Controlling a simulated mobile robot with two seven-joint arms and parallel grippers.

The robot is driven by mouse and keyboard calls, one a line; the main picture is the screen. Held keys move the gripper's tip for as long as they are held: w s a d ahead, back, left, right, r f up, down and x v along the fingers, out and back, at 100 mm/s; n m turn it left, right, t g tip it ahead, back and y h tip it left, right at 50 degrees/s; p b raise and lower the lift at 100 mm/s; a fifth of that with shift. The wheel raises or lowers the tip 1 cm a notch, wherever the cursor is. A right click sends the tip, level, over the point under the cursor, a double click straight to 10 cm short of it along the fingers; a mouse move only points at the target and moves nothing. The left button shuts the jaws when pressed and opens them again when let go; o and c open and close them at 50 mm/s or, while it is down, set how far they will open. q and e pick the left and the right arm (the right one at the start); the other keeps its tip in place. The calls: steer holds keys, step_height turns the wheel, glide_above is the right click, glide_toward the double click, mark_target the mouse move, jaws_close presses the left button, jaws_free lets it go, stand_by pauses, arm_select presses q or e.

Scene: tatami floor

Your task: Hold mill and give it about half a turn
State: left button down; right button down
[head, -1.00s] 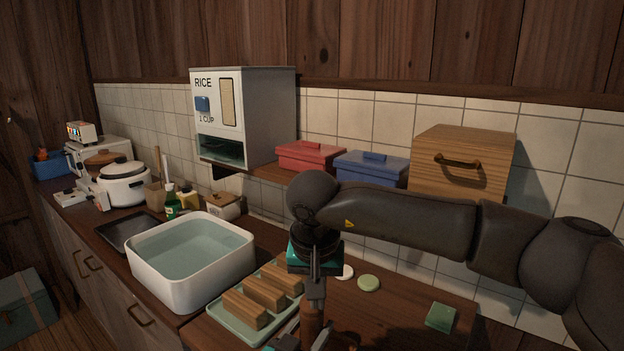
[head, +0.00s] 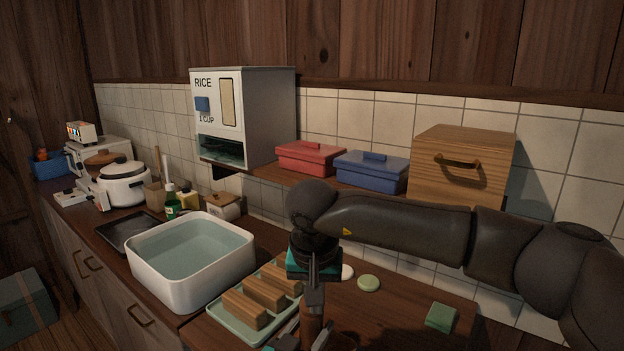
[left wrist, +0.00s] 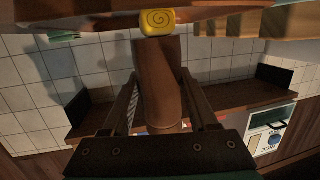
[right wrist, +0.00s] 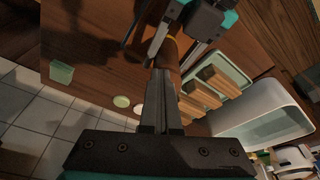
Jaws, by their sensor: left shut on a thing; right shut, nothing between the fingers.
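The mill (head: 312,328) is a brown wooden cylinder at the bottom of the head view, seemingly upright, partly hidden by my right gripper. My left gripper (head: 304,332) comes in low and is shut around its body. In the left wrist view the mill (left wrist: 158,85) stands between the two fingers. My right gripper (head: 314,290) points down directly over the mill's top, fingers together and empty. In the right wrist view the shut right fingers (right wrist: 160,85) overlap the mill (right wrist: 171,60), so I cannot tell whether they touch it.
A green tray (head: 220,318) with several wooden blocks lies left of the mill. A white water basin (head: 160,275) stands farther left. A green disc (head: 368,283) and a green block (head: 440,317) lie right on the counter. A shelf with red (head: 311,157) and blue (head: 371,171) boxes is behind.

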steer(key=shift+a, duration=0.25)
steer(key=shift+w+a, duration=0.1)
steer(key=shift+a, duration=0.45)
steer(key=shift+w+a, duration=0.1)
steer(key=shift+a, duration=0.05)
steer(key=shift+w+a, duration=0.1)
stand_by(0.4)
steer(key=shift+s+a, duration=0.2)
steer(key=shift+s, duration=0.15)
steer(key=shift+r, duration=0.15)
steer(key=v, duration=0.2)
steer(key=w+v, duration=0.1)
steer(key=v, duration=0.2)
steer(key=shift+r, duration=0.5)
